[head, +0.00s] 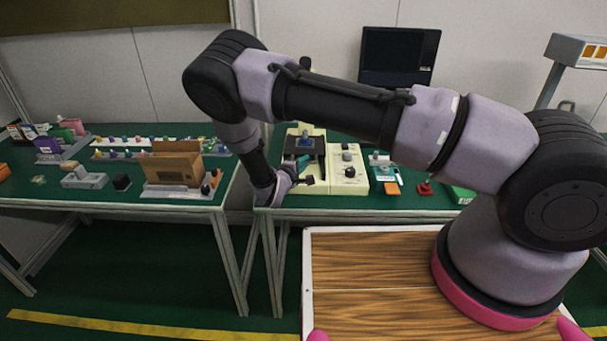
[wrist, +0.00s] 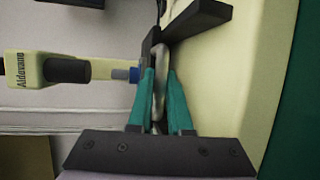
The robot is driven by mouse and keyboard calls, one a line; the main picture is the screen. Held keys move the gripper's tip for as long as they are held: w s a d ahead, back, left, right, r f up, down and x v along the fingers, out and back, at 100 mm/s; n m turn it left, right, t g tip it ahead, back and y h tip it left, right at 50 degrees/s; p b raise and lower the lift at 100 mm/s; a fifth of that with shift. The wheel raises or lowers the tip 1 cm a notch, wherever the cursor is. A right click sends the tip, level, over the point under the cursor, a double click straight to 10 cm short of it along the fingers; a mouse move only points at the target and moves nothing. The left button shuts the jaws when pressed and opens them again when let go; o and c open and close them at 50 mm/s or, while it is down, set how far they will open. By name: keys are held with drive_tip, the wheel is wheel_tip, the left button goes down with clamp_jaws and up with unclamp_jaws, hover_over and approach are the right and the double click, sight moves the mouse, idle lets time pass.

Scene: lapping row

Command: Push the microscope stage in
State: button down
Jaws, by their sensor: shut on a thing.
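The microscope (head: 345,157) stands on the right-hand green table in the head view, with a cream body and knobs on its right part. Its dark stage (head: 319,145) is partly hidden by my arm there. In the wrist view the stage shows as black bars (wrist: 198,19) beside the cream body, with a pale rounded handle (wrist: 161,65) on it. My gripper (wrist: 161,75) has its teal fingers on both sides of this handle and is shut on it. In the head view my gripper (head: 303,161) is at the front of the microscope, small and partly hidden.
A microscope head labelled Aldevane (wrist: 65,70) sits left of my fingers in the wrist view. A cardboard box (head: 175,165) is on the left table. A dark monitor (head: 400,55) stands behind.

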drive_tip(key=shift+w, duration=0.65)
drive_tip(key=c, duration=0.8)
unclamp_jaws()
drive_tip(key=shift+w, duration=0.1)
drive_tip(key=shift+c, duration=0.2)
drive_tip(key=v, duration=1.1)
